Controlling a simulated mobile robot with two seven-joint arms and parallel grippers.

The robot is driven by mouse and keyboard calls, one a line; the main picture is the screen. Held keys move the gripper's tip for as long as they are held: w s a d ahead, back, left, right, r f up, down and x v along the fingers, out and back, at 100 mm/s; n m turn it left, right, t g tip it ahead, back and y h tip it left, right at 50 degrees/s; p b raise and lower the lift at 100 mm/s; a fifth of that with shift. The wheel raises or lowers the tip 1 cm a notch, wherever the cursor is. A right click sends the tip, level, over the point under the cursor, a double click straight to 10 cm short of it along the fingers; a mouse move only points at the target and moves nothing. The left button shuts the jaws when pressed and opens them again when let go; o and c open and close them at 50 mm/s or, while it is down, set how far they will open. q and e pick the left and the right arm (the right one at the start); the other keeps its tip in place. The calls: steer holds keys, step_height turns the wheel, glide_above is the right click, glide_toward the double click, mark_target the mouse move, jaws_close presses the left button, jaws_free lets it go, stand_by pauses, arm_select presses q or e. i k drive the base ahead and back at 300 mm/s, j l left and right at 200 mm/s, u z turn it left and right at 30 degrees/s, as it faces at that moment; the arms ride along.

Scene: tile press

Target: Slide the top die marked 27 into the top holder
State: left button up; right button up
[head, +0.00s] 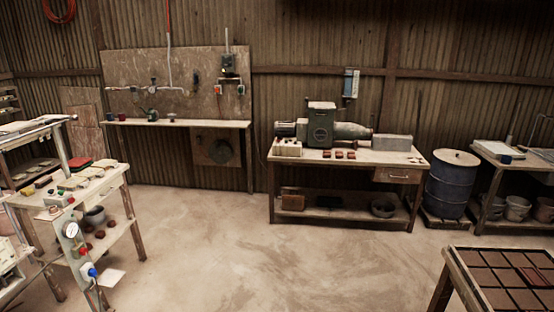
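Neither of my grippers is in the head view. I cannot make out a die marked 27 or a top holder; any markings are too small to read. On the back workbench (390,158), pale blocks (288,148) sit at the left end and small dark red pieces (339,155) lie near the front edge.
A grey-green motor-like machine (320,130) and a grey box (391,142) stand on the back workbench. A blue drum (451,184) is to its right. A table of brown tiles (500,280) fills the lower right corner. The floor (240,240) between is clear.

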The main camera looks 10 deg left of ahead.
mark_target(74, 182)
steer(key=i+u, duration=0.15)
steer(key=i, duration=0.4)
steer(key=i+l+u, duration=0.1)
steer(key=i, duration=0.4)
steer(key=i+l+u, duration=0.15)
steer(key=i, duration=0.4)
steer(key=i+j+u, duration=0.1)
steer(key=i+u, duration=0.65)
steer(key=u, duration=0.15)
steer(key=i+l+u, duration=0.1)
steer(key=i+u, duration=0.3)
steer(key=i+l+u, duration=0.1)
steer(key=i+u, duration=0.2)
